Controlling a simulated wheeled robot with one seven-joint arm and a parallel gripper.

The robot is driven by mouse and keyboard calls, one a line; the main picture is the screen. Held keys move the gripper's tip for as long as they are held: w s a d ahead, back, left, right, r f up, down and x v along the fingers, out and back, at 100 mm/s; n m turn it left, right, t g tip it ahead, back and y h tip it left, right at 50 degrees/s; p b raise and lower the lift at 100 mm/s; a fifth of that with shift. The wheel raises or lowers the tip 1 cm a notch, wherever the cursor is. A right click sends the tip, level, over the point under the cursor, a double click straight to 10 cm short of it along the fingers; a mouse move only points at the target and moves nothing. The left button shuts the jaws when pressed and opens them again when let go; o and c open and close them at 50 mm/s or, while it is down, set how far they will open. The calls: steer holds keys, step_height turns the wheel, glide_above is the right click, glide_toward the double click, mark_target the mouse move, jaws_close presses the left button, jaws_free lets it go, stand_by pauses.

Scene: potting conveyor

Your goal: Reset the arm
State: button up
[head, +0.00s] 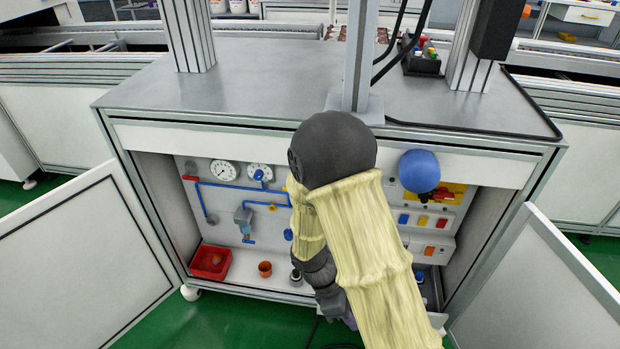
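My arm rises from the bottom of the head view in a pale yellow sleeve, with a dark rounded joint at the top, in front of the machine cabinet (225,135). Darker links of my arm hang down beside the sleeve. My gripper cannot be made out; its end of the arm is hidden behind the sleeve or below the picture. Whether it holds anything does not show.
The cabinet's left door (85,255) and right door (545,285) stand open. A blue round object (420,170) is right of my arm. Green floor lies below.

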steer(key=d+r+m+t+y+p, duration=0.2)
steer(key=r+m+p, duration=0.6)
steer(key=r+p, duration=1.3)
steer(key=d+r+m+t+y+p, duration=0.3)
steer(key=r+m+p, duration=0.5)
steer(key=r+p, duration=1.2)
step_height(320, 180, up, 16)
steer(key=shift+w+d+r+m+t+y+p, duration=0.25)
steer(key=shift+w+d+m+t+y+p, duration=0.05)
steer(key=shift+w+d+m+p, duration=0.1)
